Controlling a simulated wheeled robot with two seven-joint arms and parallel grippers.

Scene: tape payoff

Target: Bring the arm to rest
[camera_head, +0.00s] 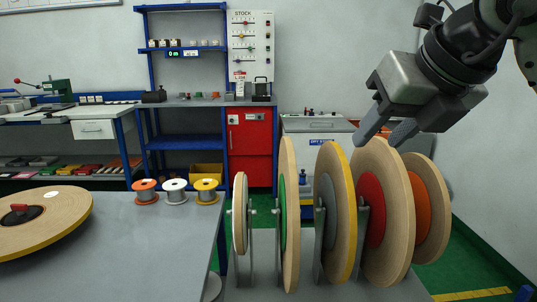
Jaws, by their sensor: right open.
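My right gripper (382,128) comes in from the upper right. Its two grey fingers point down and left, apart and with nothing between them. It hangs just above the tape reels on the payoff rack. The reel with the red hub (375,210) is right below the fingers; I cannot tell whether they touch its rim. My left gripper is not in view.
A grey table (140,240) at left holds a large flat reel (45,218) and orange (146,190), white (175,190) and yellow (207,190) spools. Behind are a workbench (92,130), a blue shelf frame (186,143) and a red cabinet (250,150). A wall runs along the right.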

